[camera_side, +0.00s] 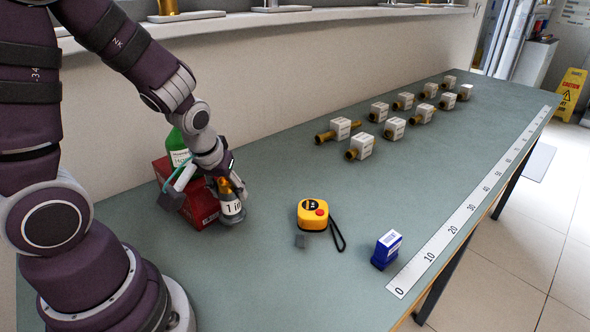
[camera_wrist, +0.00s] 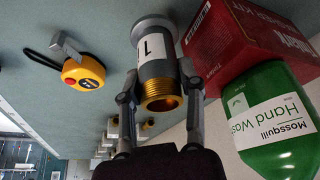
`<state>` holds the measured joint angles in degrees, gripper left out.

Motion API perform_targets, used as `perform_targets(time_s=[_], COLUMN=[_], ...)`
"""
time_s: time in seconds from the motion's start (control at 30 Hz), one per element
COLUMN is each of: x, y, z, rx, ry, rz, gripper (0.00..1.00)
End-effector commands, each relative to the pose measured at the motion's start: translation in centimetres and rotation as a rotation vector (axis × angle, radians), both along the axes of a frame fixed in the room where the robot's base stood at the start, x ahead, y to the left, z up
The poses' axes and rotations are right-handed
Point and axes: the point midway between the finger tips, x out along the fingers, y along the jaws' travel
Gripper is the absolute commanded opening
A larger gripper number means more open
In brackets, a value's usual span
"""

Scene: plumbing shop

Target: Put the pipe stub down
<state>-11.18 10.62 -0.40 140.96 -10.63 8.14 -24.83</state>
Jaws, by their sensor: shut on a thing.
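The pipe stub (camera_side: 231,206) is a grey cylinder with a white label and a brass threaded end. In the side view it is upright, brass end up, low over the bench (camera_side: 270,270); I cannot tell whether its base touches the bench. In the wrist view the stub (camera_wrist: 155,65) sits between the two fingers of my gripper (camera_wrist: 158,80), which is shut on it. In the side view my gripper (camera_side: 212,190) partly hides the stub.
A red box (camera_side: 204,207) and a green hand-wash bottle (camera_side: 177,148) stand close beside the stub. A yellow tape measure (camera_side: 312,215), a blue box (camera_side: 386,250) and a ruler strip (camera_side: 440,240) lie to the right. Several white-tagged brass fittings (camera_side: 360,147) stand farther back.

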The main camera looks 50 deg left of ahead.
Motion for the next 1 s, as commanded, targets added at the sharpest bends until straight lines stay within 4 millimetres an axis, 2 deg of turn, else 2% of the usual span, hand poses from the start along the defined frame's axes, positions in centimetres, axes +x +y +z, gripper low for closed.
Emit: perform_targets(time_s=[0.17, 0.27, 0.37, 0.5, 0.6, 0.7, 0.83, 1.0], x=[0.5, 1.8, 3.2, 4.5, 4.7, 4.5, 4.3, 4.2], y=[-1.8, -4.2, -7.4, -12.8, -16.3, -18.8, -20.3, -20.5], z=[0.2, 0.4, 0.8, 1.7, 2.4, 2.9, 2.7, -0.2], rx=[-0.001, 0.000, 0.000, 0.001, -0.001, 0.001, -0.003, -0.003], ry=[-0.002, -0.004, -0.004, -0.006, -0.004, -0.004, 0.001, 0.004], rz=[-0.120, -0.298, -0.528, -0.909, -1.159, -1.339, -1.455, -1.474], gripper=[0.00, 0.00, 0.00, 0.00, 0.00, 0.00, 0.00, 0.00])
